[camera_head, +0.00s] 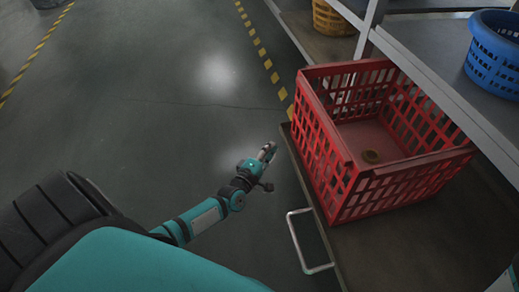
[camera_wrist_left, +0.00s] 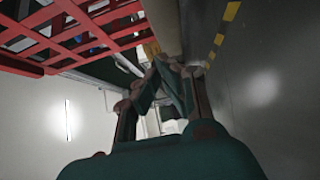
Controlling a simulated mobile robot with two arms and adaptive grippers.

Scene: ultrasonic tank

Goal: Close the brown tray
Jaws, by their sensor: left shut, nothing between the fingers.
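The brown tray (camera_head: 400,258) is a flat pull-out shelf at the lower right of the head view, with a pale metal handle (camera_head: 297,243) on its left edge. My left gripper (camera_head: 268,152) is shut and empty, in the air just left of the crate and beyond the handle, apart from both. In the left wrist view its fingers (camera_wrist_left: 168,75) come together, with the red crate (camera_wrist_left: 85,30) at upper left. My right gripper is not in view.
A grey shelf rack (camera_head: 440,85) rises at the right, with a blue basket (camera_head: 494,60) on it. A yellow basket (camera_head: 333,18) sits on another brown shelf (camera_head: 310,40) at the back. The floor (camera_head: 150,110) on the left is open, with yellow-black stripes.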

